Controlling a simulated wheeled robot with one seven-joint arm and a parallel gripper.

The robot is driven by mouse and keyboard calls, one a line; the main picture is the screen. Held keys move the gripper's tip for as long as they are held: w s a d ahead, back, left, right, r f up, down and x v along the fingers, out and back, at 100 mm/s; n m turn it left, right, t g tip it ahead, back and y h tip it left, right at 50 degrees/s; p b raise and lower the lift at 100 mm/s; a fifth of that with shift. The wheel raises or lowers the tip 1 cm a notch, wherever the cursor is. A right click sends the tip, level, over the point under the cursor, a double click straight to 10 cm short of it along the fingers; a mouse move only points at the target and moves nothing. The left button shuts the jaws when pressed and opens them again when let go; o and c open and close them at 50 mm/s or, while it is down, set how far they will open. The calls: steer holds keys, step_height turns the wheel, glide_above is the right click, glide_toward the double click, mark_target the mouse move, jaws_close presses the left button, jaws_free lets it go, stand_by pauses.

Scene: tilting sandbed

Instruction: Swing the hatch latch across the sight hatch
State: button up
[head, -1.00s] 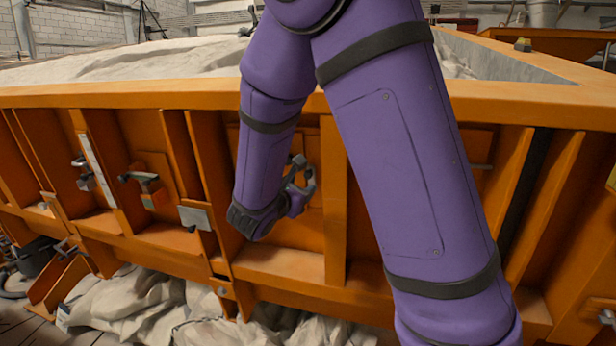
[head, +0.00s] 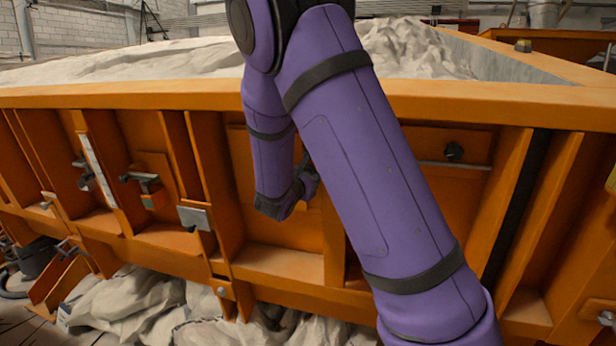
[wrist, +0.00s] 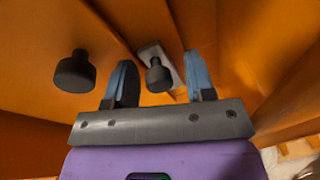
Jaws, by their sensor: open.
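In the wrist view, a pale metal strip (wrist: 150,52) with a dark round knob (wrist: 158,77) lies on the orange wall; it looks like the hatch latch. My gripper (wrist: 159,62) is open, with one blue-grey finger on each side of this knob. I cannot tell whether either finger touches it. A second dark knob (wrist: 75,72) stands on an orange surface left of the fingers. In the head view, my gripper (head: 307,174) is mostly hidden behind my arm, and so is the latch. I cannot make out the sight hatch for certain.
An orange panel with a black knob (head: 453,152) is right of my arm. Upright ribs (head: 207,180) divide the sandbed wall into bays. A clamp handle (head: 140,178) and a metal plate (head: 195,217) stick out on the left. Pale sacks (head: 130,305) lie below.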

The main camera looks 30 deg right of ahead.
steer(key=shift+w+d, duration=0.1)
steer(key=shift+d, duration=0.05)
jaws_close()
steer(key=shift+w+a+f+n+g+h, duration=0.2)
steer(key=shift+w+a+n, duration=0.15)
steer(key=shift+n, duration=0.45)
steer(key=shift+w+a+f+n+g+h, duration=0.1)
steer(key=shift+w+a+n+h, duration=0.25)
steer(key=shift+n, duration=0.45)
stand_by(0.8)
steer(key=w+a+f+n+h, duration=0.1)
steer(key=f+n, duration=0.4)
steer(key=n, duration=0.8)
steer(key=shift+w+a+h, duration=0.15)
steer(key=shift+w+h, duration=0.6)
steer(key=shift+w, duration=0.5)
steer(key=shift+t, duration=0.4)
